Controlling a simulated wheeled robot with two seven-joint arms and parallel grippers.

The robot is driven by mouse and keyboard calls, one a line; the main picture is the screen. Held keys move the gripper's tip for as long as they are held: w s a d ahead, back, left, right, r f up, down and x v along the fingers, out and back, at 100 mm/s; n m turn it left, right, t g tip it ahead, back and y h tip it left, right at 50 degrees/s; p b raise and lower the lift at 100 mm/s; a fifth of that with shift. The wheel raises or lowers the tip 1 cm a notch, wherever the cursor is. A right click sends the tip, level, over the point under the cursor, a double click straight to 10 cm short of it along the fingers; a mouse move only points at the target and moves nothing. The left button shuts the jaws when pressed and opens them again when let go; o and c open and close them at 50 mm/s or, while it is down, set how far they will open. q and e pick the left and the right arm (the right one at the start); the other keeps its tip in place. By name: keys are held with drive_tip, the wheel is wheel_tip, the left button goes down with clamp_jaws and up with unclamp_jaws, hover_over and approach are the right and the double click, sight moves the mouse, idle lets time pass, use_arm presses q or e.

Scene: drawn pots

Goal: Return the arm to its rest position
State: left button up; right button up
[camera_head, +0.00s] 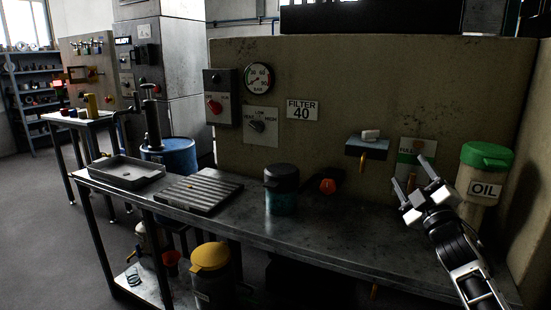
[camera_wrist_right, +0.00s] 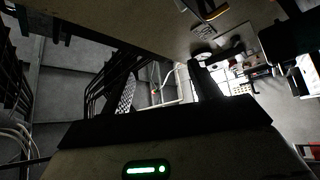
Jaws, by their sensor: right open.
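My right arm comes in from the lower right of the head view. Its right gripper (camera_head: 411,174) is raised above the right end of the workbench (camera_head: 330,232), in front of the wall panel and left of the oil container. Its two pale fingers are spread apart with nothing between them. In the right wrist view a dark bar of my own gripper crosses the lower part, above a green-lit strip. Nothing is held there. My left arm and left gripper are not in view.
A green-lidded oil container (camera_head: 482,185) stands close to the right gripper. A small wall shelf (camera_head: 368,147) is left of it. A dark-lidded pot (camera_head: 281,190), a ribbed plate (camera_head: 200,194) and a tray (camera_head: 126,172) are on the bench. A yellow-lidded pot (camera_head: 210,258) stands below.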

drive_tip(key=w+d+f+m+g+h, duration=0.1)
drive_tip(key=d+f+m+g+h, duration=0.4)
drive_tip(key=f+m, duration=0.6)
drive_tip(key=s+a+f+y, duration=0.1)
drive_tip(key=s+a+f, duration=0.1)
drive_tip(key=f, duration=0.1)
drive_tip(key=s+a+f+g+y, duration=0.1)
drive_tip(key=s+a+f, duration=0.2)
drive_tip(key=s+a+f+g, duration=0.1)
drive_tip(key=s+a+f, duration=0.2)
drive_tip(key=f, duration=0.1)
drive_tip(key=shift+a+n+y, duration=0.1)
drive_tip(key=shift+n+y, duration=0.3)
drive_tip(key=s+a+f+g+y, duration=0.1)
drive_tip(key=s+a+f, duration=0.2)
drive_tip(key=s, duration=0.7)
drive_tip(key=s+a+f+g+y, duration=0.1)
drive_tip(key=s+a+f, duration=0.3)
drive_tip(key=s, duration=0.5)
drive_tip(key=s+a+f+g+y, duration=0.1)
drive_tip(key=s+a+f+g, duration=0.1)
drive_tip(key=s+a, duration=0.4)
drive_tip(key=s+f, duration=0.1)
drive_tip(key=s, duration=0.3)
drive_tip(key=shift+s+a+f+m, duration=0.2)
drive_tip(key=shift+s+a+m, duration=0.1)
drive_tip(key=shift+a+m, duration=0.1)
